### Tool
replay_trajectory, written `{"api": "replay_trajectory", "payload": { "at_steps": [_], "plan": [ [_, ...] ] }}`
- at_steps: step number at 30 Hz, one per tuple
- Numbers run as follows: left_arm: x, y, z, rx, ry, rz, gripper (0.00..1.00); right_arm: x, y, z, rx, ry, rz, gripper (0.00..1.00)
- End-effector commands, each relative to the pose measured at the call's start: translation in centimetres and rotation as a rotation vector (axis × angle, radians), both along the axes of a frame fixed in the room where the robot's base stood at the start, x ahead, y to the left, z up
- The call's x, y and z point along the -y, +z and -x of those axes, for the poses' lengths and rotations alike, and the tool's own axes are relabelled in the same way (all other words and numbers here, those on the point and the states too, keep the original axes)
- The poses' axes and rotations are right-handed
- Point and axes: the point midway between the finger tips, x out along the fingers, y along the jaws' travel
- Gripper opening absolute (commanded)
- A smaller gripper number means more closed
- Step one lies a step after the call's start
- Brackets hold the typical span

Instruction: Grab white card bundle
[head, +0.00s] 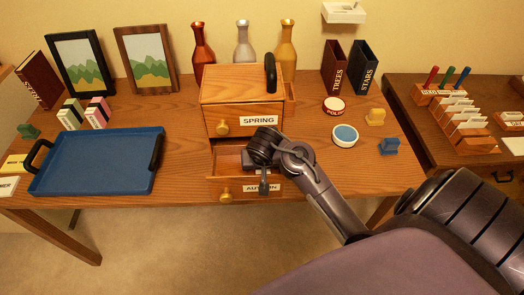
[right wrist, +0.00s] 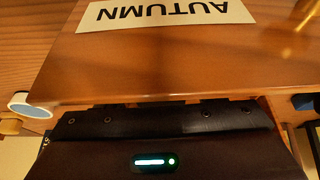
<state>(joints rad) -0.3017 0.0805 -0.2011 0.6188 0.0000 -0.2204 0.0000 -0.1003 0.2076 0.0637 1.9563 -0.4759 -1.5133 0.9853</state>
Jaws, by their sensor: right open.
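No white card bundle can be made out for certain. The lower drawer (head: 228,188), labelled AUTUMN, is pulled out of the small wooden cabinet (head: 241,88). My right gripper (head: 263,182) is open, at the front of this drawer, and its arm hides part of the inside. In the right wrist view the AUTUMN drawer front (right wrist: 190,70) is close, with its label upside down; what lies inside the drawer is not visible there. My left gripper is not in view.
A blue tray (head: 100,163) lies on the desk at left. A wooden rack of white cards (head: 465,125) is on the side table.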

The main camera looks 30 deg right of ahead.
Motion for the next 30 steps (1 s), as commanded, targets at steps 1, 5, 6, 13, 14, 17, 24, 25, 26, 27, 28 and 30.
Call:
{"api": "replay_trajectory", "payload": {
  "at_steps": [1,5,6,13,14,17,24,25,26,27,28,30],
  "plan": [
    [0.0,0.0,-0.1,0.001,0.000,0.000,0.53,0.0,0.0,0.0,0.000,0.000,0.000,0.62],
    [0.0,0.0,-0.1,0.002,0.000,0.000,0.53,0.0,0.0,0.0,0.001,0.000,0.000,0.59],
    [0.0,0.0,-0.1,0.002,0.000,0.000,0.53,0.0,0.1,0.0,0.001,0.000,0.000,0.54],
    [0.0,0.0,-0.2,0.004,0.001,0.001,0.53,0.0,0.1,0.0,0.001,0.000,0.000,0.24],
    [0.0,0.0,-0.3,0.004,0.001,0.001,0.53,0.0,0.1,0.0,0.000,0.000,-0.001,0.20],
    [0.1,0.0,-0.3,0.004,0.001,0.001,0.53,0.0,0.1,0.0,0.001,0.000,0.000,0.10],
    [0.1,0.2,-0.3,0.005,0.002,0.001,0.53,0.0,0.2,0.0,0.001,0.000,0.000,0.10],
    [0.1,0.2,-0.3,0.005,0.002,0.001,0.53,0.0,0.2,-0.1,0.001,0.000,0.000,0.10],
    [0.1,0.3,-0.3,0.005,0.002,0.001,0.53,0.1,0.3,-0.1,0.001,0.000,0.000,0.10],
    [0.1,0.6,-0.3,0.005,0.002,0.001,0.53,0.1,0.4,-0.2,0.001,0.001,0.000,0.10],
    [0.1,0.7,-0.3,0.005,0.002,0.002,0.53,0.2,0.6,-0.2,0.002,0.001,0.001,0.10],
    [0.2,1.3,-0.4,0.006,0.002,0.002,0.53,0.5,0.9,-0.4,0.003,0.003,0.001,0.10]
  ]
}}
